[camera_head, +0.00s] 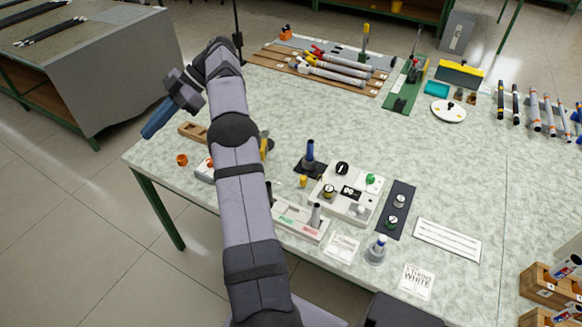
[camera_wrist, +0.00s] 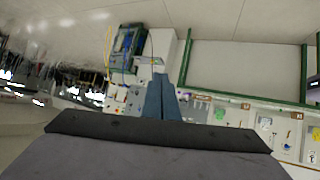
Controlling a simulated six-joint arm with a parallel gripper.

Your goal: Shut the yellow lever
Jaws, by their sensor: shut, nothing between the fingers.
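My gripper (camera_head: 149,132) has blue fingers and hangs in the air past the left end of the table, pointing down-left. It is shut and empty, and touches nothing. In the wrist view its fingers (camera_wrist: 160,80) lie together. A yellow part (camera_head: 366,28) tops an upright green post at the back of the table, far to the right of my gripper. Other small coloured handles (camera_head: 317,50) sit by the grey rods there. Another yellow part (camera_head: 265,145) is partly hidden behind my arm. I cannot tell for certain which is the yellow lever.
The table (camera_head: 440,150) has free room in its middle. A white panel with knobs (camera_head: 347,192) and a blue-topped post (camera_head: 309,152) stand near the front. Grey rods (camera_head: 335,73) lie on brown boards behind. A grey-covered bench (camera_head: 110,75) stands at left.

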